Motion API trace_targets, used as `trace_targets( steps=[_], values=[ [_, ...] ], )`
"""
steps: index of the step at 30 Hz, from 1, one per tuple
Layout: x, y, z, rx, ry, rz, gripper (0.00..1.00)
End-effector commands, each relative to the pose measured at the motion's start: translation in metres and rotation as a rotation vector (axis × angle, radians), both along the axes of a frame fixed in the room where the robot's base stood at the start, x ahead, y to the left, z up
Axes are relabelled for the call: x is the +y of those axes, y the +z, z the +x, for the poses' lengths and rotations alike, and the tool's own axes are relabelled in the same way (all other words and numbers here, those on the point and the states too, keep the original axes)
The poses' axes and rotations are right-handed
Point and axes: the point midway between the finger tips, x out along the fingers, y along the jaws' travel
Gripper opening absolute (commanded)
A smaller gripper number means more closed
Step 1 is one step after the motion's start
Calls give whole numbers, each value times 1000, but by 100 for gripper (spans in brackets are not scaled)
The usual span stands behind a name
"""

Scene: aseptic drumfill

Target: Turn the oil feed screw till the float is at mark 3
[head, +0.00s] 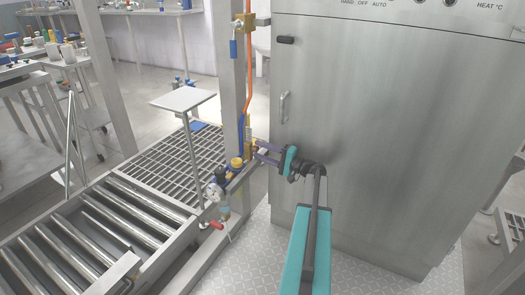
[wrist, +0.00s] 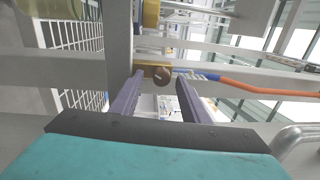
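My gripper (head: 262,153) reaches to the fittings on the upright post in the head view. In the wrist view its two purple fingers (wrist: 165,97) are apart with nothing held between them. A brass block with a dark round screw-like head (wrist: 162,74) lies just beyond the fingertips, between their lines; I cannot tell for sure that it is the oil feed screw. A unit with a yellow top (head: 237,163) stands just left of my gripper in the head view. I cannot make out the float or mark 3 in either view.
A pressure gauge (head: 214,191) and a red-handled valve (head: 216,225) sit lower left. An orange hose (head: 249,75) runs down the post. A steel cabinet (head: 390,130) stands close on the right. A roller conveyor (head: 90,235) and a small raised plate (head: 183,99) are left.

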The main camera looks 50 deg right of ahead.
Motion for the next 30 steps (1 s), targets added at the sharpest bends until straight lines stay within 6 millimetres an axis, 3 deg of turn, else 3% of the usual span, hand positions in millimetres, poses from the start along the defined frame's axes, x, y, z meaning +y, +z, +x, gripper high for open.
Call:
trace_targets(
  steps=[10, 16, 30],
  values=[
    [3, 1, 0, -1, 7, 1, 42],
    [0, 1, -10, -1, 6, 1, 42],
    [-18, -4, -77, -1, 4, 1, 42]
  ],
)
